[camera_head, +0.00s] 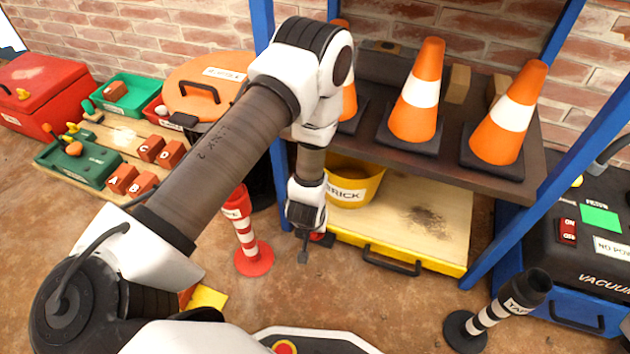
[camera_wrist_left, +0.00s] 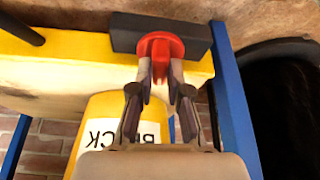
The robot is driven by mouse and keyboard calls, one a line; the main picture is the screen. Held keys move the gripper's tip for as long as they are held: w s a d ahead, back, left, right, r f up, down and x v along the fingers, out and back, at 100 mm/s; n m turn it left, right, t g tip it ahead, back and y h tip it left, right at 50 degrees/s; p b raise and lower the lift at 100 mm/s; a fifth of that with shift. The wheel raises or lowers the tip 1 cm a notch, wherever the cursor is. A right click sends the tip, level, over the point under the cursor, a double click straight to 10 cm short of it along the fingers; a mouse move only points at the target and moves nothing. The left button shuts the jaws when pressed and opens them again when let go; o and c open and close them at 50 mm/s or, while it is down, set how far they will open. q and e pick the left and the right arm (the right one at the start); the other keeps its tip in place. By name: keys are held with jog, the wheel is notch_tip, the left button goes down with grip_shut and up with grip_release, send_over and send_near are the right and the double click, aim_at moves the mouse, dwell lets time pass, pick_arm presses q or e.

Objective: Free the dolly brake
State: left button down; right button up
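The dolly (camera_head: 438,263) is a low platform with yellow edges and a black handle bar, under the shelf. It also shows upside down in the wrist view (camera_wrist_left: 60,75). A red knob (camera_wrist_left: 160,46) with a narrow tab, likely the brake, sits before a dark block (camera_wrist_left: 190,32) at the dolly's corner. My left gripper (camera_head: 303,256) reaches down at the dolly's left front corner. In the wrist view its fingertips (camera_wrist_left: 161,76) lie on both sides of the red tab, close to it; I cannot tell whether they press on it. My right gripper is not in view.
A yellow bucket marked BRICK (camera_head: 352,185) stands on the dolly. Blue shelf posts (camera_head: 540,215) flank it, with traffic cones (camera_head: 414,100) above. A red-and-white post (camera_head: 250,245) stands left of the gripper, a black-and-white post (camera_head: 490,318) at right. Floor in front is mostly clear.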

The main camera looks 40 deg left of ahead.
pick_arm(q)
jog(key=shift+r+m+p, duration=0.3)
jog(key=shift+m+p, duration=0.2)
jog(key=shift+p, duration=0.3)
jog(key=shift+f+m+h, duration=0.15)
jog(key=shift+m+h, duration=0.15)
jog(key=shift+f, duration=0.2)
jog(key=c, duration=1.1)
grip_release()
jog(key=shift+r, duration=0.1)
jog(key=v, duration=1.2)
jog(key=shift+s, duration=0.15)
